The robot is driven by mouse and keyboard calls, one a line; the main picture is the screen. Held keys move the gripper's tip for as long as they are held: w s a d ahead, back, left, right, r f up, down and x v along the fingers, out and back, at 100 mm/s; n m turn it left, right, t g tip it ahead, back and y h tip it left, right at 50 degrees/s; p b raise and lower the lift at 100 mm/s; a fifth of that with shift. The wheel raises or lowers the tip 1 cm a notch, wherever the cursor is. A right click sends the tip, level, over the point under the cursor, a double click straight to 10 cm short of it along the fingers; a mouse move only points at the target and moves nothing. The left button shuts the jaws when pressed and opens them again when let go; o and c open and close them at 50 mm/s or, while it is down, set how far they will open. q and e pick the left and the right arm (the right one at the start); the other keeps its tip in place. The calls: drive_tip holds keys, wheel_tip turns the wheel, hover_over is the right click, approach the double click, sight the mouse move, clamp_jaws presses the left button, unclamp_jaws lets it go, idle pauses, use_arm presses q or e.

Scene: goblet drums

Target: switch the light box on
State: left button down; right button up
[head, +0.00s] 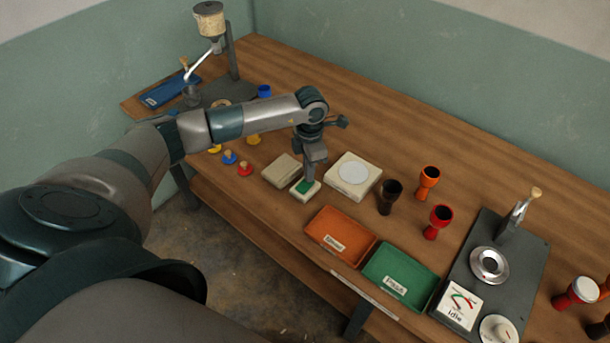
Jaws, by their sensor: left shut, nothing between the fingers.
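The light box (353,177) is a cream square box with a pale round panel, standing on the wooden table right of the middle; I cannot tell whether the panel is lit. Just left of it and nearer the front edge sits a small cream switch block (307,195) with a green top. My left gripper (309,180) points down at this green top with its fingers shut and empty. The fingertips are at or just above the green; contact cannot be told, and they hide part of it. My right gripper is out of view.
A beige flat box (282,170) lies left of the switch block. Dark, orange and red goblet drums (438,222) stand to the right. An orange tray (340,236) and a green tray (401,274) lie along the front edge. A grey machine (490,266) stands further right.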

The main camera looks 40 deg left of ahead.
use_arm(q)
drive_tip(key=shift+f, duration=0.3)
drive_tip(key=shift+r, duration=0.1)
wheel_tip(320, 180, up, 7)
drive_tip(key=p, duration=0.3)
idle(0.9)
drive_tip(key=shift+d, duration=0.1)
idle(0.4)
